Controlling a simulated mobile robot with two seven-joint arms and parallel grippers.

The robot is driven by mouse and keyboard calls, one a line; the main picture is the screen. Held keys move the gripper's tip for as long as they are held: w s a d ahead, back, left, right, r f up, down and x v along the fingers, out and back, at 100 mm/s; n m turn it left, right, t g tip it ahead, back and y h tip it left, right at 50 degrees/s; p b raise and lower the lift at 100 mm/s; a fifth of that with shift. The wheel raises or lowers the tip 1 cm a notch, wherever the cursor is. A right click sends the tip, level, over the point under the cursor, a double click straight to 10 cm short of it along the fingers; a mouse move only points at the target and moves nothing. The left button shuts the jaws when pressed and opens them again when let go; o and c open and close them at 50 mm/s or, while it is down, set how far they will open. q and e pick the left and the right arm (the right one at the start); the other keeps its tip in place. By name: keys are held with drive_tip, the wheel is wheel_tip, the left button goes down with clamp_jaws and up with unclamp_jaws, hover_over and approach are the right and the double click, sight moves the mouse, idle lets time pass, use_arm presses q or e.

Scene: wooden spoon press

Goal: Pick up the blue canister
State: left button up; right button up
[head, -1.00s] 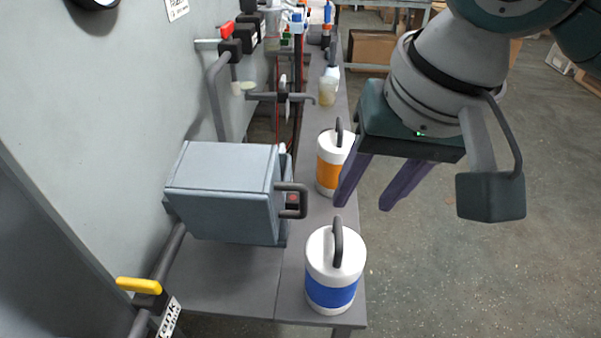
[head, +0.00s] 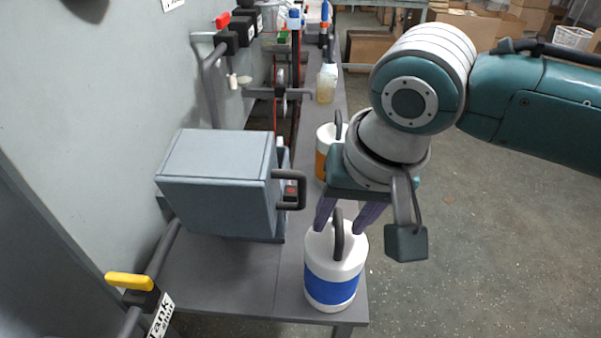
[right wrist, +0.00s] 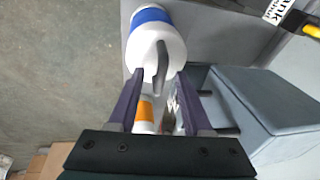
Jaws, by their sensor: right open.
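The blue canister (head: 332,285), white with a blue band and a dark arched handle (head: 338,236), stands upright on the near end of the grey bench. My right gripper (head: 343,226) is open just behind the handle, its purple fingers pointing down towards the canister's lid. In the right wrist view the canister (right wrist: 152,45) is beyond the fingertips, and its handle lies between the two fingers of the gripper (right wrist: 159,80). I cannot tell whether the fingers touch it. My left gripper is not in view.
An orange-banded canister (head: 322,153) stands behind, partly hidden by my right gripper. A grey-blue box with a handle (head: 215,195) stands left of the blue canister. A yellow-handled valve (head: 130,281) is at lower left. Open floor lies to the right.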

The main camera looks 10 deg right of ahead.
clamp_jaws()
idle(1.3)
